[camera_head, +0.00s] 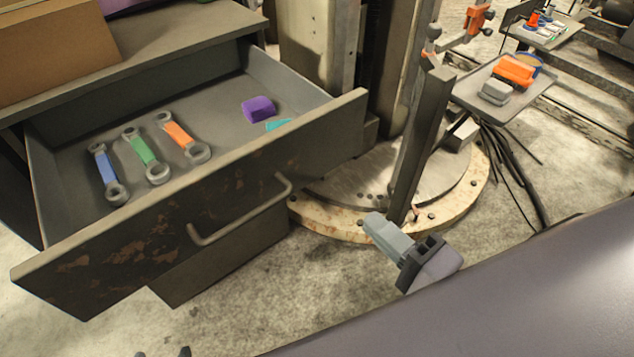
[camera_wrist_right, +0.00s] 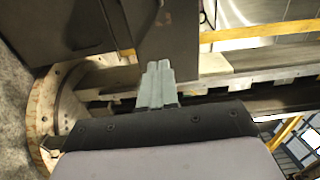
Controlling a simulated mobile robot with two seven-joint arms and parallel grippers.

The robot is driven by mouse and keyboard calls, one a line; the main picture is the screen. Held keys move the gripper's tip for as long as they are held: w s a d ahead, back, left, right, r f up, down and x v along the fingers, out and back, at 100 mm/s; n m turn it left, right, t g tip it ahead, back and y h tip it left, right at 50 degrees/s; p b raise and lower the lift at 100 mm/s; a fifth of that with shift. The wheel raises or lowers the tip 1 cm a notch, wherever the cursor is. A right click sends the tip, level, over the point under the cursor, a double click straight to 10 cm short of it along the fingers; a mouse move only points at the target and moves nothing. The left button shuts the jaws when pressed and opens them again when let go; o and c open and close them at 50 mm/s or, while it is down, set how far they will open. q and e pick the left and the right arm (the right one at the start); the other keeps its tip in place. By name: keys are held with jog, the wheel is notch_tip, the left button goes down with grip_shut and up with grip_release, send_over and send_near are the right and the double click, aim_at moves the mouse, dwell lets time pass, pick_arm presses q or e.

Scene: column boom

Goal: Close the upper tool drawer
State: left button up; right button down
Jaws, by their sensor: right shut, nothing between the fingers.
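The upper tool drawer (camera_head: 75,275) is pulled well open at the left of the head view, its grey front marked with rust. Its bar handle (camera_head: 240,212) is on the front face. Inside lie a blue wrench (camera_head: 107,170), a green wrench (camera_head: 146,154), an orange wrench (camera_head: 182,137), a purple block (camera_head: 258,109) and a partly hidden teal piece (camera_head: 278,125). My right gripper (camera_head: 374,222) is shut and empty, right of the handle and apart from the drawer. Its closed fingers also show in the right wrist view (camera_wrist_right: 158,70). Small dark tips at the bottom edge may be my left gripper.
A cardboard box (camera_head: 50,50) sits on the cabinet top (camera_head: 180,45). A round flanged base (camera_head: 335,222) with a dark upright post (camera_head: 420,140) stands behind my right gripper. Black cables (camera_head: 515,170) and a tray (camera_head: 530,100) are at right. Floor before the drawer is clear.

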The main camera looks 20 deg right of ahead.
jog(key=p, duration=0.2)
send_near(306, 161)
jog(key=x, duration=0.4)
jog(key=shift+w+a, duration=0.15)
jog(key=shift+w, duration=0.25)
jog(key=shift+x, duration=1)
jog(key=shift+w, duration=0.1)
